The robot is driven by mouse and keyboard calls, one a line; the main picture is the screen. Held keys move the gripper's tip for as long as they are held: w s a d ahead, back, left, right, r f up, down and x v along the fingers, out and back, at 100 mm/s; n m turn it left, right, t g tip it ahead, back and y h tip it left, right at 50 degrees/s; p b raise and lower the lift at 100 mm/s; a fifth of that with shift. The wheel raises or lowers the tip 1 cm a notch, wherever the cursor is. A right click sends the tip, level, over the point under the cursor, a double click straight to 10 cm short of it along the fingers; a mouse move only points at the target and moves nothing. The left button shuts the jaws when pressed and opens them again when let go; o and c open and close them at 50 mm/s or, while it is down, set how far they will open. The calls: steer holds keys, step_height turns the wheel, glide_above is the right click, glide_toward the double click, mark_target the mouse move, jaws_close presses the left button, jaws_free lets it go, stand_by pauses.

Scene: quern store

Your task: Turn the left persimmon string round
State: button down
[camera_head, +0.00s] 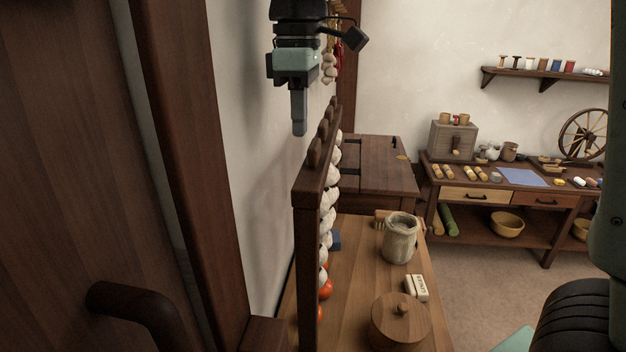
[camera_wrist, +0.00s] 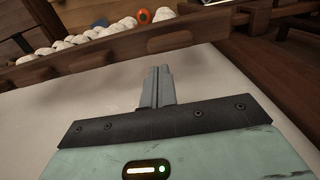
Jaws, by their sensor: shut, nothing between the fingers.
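A row of pale round fruits (camera_head: 327,222) hangs along the far side of a dark wooden rack (camera_head: 310,195) in the head view, with orange fruits (camera_head: 325,290) lower down. I cannot tell which string is the left one; the rack's posts hide part of them. In the wrist view the pale fruits (camera_wrist: 85,37) and an orange one (camera_wrist: 144,16) show beyond the rack's rail (camera_wrist: 180,33). My gripper (camera_head: 299,128) is shut and empty, pointing down above and slightly left of the rack, apart from the fruits. Its closed fingers show in the wrist view (camera_wrist: 158,75).
A wooden counter (camera_head: 362,300) below the rack holds a grey jar (camera_head: 400,238), a small labelled block (camera_head: 416,288) and a round wooden lid (camera_head: 400,320). A door with a handle (camera_head: 135,305) is close at left. A workbench (camera_head: 520,190) stands at right, with open floor before it.

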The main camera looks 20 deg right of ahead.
steer(key=shift+f, duration=0.1)
steer(key=shift+f+b, duration=1.1)
steer(key=shift+f, duration=0.75)
steer(key=shift+d, duration=0.15)
